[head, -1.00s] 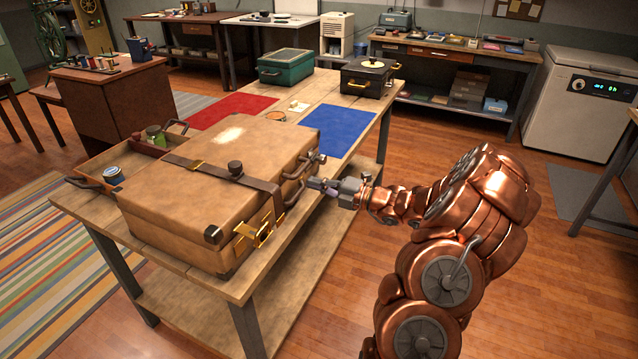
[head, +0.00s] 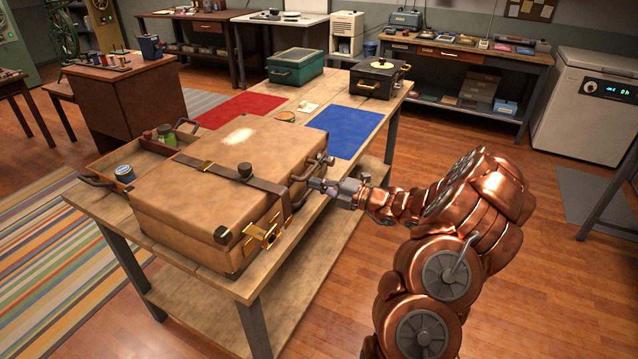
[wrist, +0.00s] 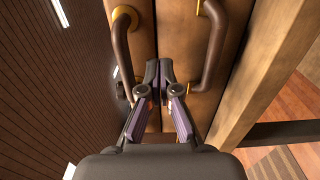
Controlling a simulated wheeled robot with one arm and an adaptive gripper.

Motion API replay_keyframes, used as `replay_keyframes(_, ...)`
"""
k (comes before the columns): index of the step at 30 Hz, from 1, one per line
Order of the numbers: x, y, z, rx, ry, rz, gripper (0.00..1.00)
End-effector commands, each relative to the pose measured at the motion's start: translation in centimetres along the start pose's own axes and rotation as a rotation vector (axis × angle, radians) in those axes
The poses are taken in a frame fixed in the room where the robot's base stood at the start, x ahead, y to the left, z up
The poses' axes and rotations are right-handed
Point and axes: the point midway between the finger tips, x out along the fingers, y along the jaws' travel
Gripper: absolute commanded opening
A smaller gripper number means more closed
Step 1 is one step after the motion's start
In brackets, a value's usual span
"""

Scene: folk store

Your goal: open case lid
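The tan case (head: 200,165) lies on a wooden table with its lid down. A brass latch (head: 262,233) sits on the near right side, and a dark handle (head: 303,187) is on that same side. My gripper (head: 318,185) is beside this side, close to the handle. In the wrist view, my gripper's fingertips (wrist: 160,72) are together between a dark handle at left (wrist: 125,50) and another at right (wrist: 213,55). Nothing shows between them; contact with the case is unclear.
An open tray (head: 140,160) with jars is behind the case at left. A blue mat (head: 343,131), a red mat (head: 240,108), a green box (head: 296,68) and a black box (head: 378,78) are farther along the table (head: 200,270).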

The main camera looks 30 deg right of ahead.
Motion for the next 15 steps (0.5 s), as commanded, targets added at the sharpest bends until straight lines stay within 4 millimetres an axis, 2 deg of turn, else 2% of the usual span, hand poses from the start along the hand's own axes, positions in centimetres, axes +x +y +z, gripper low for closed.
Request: replay_keyframes(15, 1.3, 0.1, 0.0, 0.001, 0.001, 0.000, 0.00)
